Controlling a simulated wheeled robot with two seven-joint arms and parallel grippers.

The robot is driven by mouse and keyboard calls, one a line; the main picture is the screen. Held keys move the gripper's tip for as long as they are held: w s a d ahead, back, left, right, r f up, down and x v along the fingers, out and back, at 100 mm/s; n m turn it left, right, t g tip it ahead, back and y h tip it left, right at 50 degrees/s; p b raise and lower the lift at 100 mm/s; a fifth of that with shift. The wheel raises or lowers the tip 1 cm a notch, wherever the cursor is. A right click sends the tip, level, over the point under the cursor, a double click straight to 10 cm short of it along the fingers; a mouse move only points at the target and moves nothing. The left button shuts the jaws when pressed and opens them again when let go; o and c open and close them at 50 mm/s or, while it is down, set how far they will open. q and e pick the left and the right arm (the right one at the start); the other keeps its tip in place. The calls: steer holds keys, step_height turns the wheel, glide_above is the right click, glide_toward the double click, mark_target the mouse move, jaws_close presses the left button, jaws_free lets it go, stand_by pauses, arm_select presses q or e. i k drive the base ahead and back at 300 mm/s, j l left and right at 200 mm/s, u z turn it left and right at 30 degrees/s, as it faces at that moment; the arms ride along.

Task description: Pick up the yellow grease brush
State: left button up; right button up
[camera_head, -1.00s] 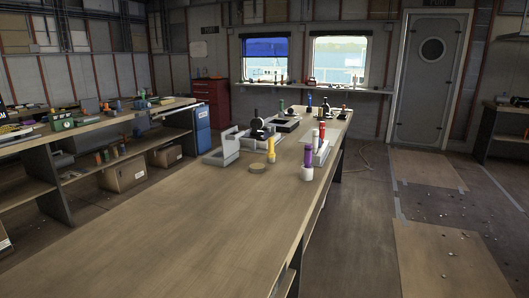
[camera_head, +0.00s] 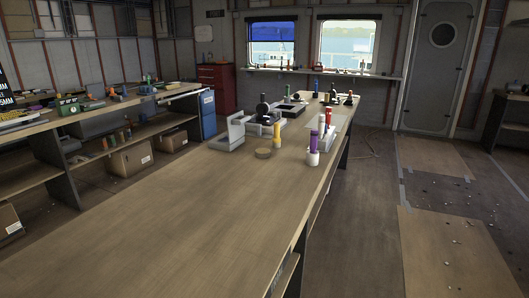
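A yellow-handled upright object (camera_head: 277,134), which looks like the yellow grease brush, stands at the far part of the long wooden workbench (camera_head: 170,226). Its base is small in view and hard to make out. A round tan disc (camera_head: 263,153) lies just in front and left of it. A purple-topped white object (camera_head: 313,148) stands to its right near the bench's right edge. Neither of my grippers shows in the view.
A grey bracket-like fixture (camera_head: 228,134) and a dark round device (camera_head: 263,109) stand left of and behind the yellow object. A red-and-white item (camera_head: 322,125) stands behind right. The near bench top is bare. Open floor (camera_head: 360,229) runs along the bench's right side.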

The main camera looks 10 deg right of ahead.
mark_target(276, 140)
steer(key=i+l+u, duration=0.45)
steer(key=l, duration=0.45)
steer(key=i+l+u, duration=0.2)
steer(key=l+u, duration=0.2)
steer(key=l, duration=0.55)
steer(key=l+u, duration=0.45)
steer(key=l, duration=0.6)
steer(key=l+u, duration=0.45)
steer(key=l, duration=0.65)
